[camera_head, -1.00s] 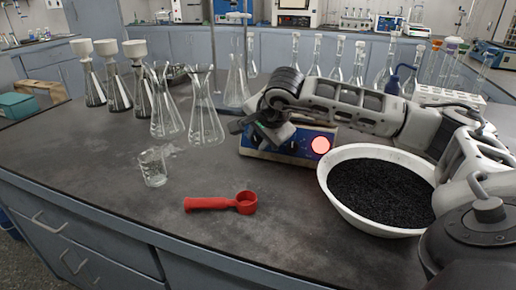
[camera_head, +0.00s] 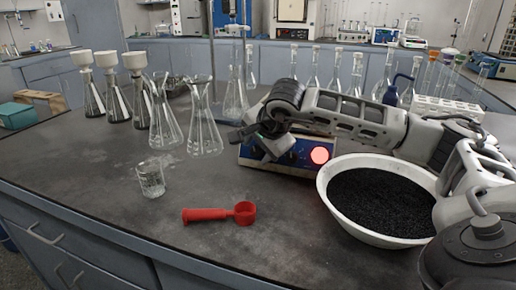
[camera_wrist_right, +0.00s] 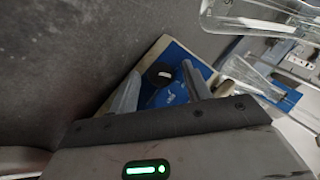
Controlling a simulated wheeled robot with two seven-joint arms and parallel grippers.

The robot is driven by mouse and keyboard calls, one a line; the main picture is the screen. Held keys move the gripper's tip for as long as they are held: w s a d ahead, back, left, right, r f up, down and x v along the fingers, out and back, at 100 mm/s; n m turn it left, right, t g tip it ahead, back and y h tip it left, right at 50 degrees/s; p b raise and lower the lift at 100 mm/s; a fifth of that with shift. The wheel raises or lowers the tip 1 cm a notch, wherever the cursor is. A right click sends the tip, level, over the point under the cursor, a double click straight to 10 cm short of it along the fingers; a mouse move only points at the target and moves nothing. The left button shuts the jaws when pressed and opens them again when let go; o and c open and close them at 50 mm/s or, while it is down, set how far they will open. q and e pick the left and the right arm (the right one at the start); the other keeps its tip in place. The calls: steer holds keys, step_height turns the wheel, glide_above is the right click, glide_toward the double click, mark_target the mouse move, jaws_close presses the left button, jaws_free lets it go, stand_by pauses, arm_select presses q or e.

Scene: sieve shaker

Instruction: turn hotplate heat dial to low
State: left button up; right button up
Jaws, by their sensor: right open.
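I cannot tell whether a finger touches the dial. My left gripper is not in view.
A white bowl of black granules (camera_head: 330,205) stands close to the hotplate, below my right arm. Glass flasks (camera_head: 204,135) stand at the left and behind.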

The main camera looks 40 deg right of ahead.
steer(key=p+v, duration=0.1)
steer(key=v, duration=1.4)
steer(key=shift+s+r, duration=0.3)
